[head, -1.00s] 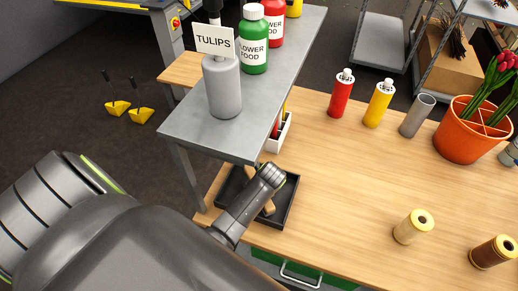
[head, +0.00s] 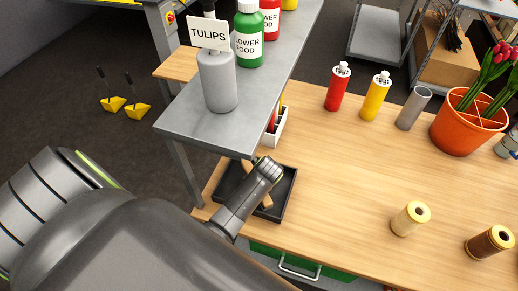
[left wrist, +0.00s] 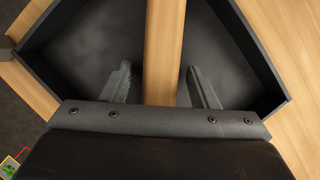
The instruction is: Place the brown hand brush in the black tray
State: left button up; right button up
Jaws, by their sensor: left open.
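The black tray (head: 286,196) lies on the wooden table, beside the grey shelf. The brown hand brush (head: 265,202) is in the tray and mostly hidden by my left arm in the head view. In the left wrist view its plain wooden length (left wrist: 163,45) runs over the tray's dark floor, and the tray's wall (left wrist: 262,60) is behind. My left gripper (left wrist: 162,82) is open, with one finger on each side of the brush and a gap on both sides. Whether the brush rests on the tray floor cannot be told. My right gripper is not in view.
The grey metal shelf (head: 185,112) with a grey "TULIPS" bottle (head: 217,82) stands close beyond the tray. A white box (head: 275,128) is behind it. Spools (head: 410,219), a red bottle (head: 338,88) and an orange pot (head: 462,128) stand right. The middle table is clear.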

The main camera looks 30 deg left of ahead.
pick_arm(q)
jog(key=v, duration=1.1)
jog(key=shift+d+r, duration=0.1)
jog(key=shift+r, duration=0.25)
